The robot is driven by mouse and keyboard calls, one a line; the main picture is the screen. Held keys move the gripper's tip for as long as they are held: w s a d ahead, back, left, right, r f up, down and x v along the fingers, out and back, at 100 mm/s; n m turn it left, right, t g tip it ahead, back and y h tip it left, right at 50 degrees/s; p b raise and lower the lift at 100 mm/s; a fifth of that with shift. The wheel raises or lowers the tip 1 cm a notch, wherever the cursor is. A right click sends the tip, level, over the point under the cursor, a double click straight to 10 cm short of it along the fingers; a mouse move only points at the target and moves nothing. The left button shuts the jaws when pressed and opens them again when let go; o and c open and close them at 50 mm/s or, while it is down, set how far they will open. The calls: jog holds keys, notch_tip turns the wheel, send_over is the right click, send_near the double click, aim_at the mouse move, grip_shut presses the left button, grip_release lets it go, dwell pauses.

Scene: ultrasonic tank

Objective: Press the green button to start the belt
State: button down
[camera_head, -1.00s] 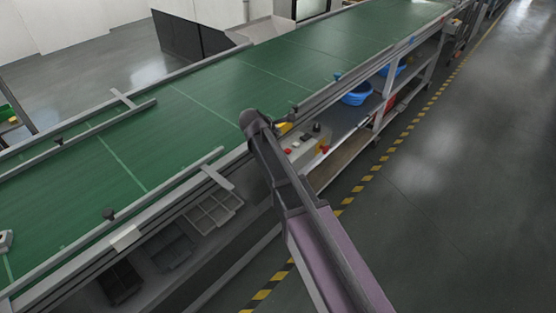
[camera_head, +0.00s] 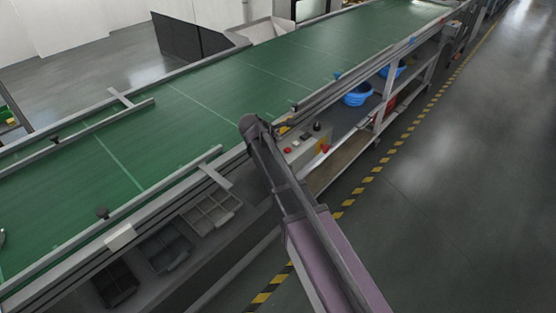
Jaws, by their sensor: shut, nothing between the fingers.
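The control box (camera_head: 302,152) is mounted on the near side of the conveyor, just right of my arm. It carries a red button (camera_head: 288,150), a black knob (camera_head: 317,127) and a red and yellow part (camera_head: 325,148). I cannot make out a green button; part of the box is behind my arm. My arm rises from the bottom of the view, and its far end is beside the box's left side, over the belt's near edge. The fingers of my gripper do not show; the arm hides them.
The green belt (camera_head: 210,102) runs from lower left to upper right between metal rails. Grey trays (camera_head: 212,212) sit on a shelf below it. Blue bins (camera_head: 357,95) stand under the belt farther right. Open floor (camera_head: 455,190) lies right of the yellow and black line.

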jog(key=shift+f+b, duration=2.6)
jog(key=shift+f, duration=0.35)
jog(key=shift+f, duration=0.15)
jog(key=shift+f+b, duration=0.25)
jog(key=shift+b, duration=0.2)
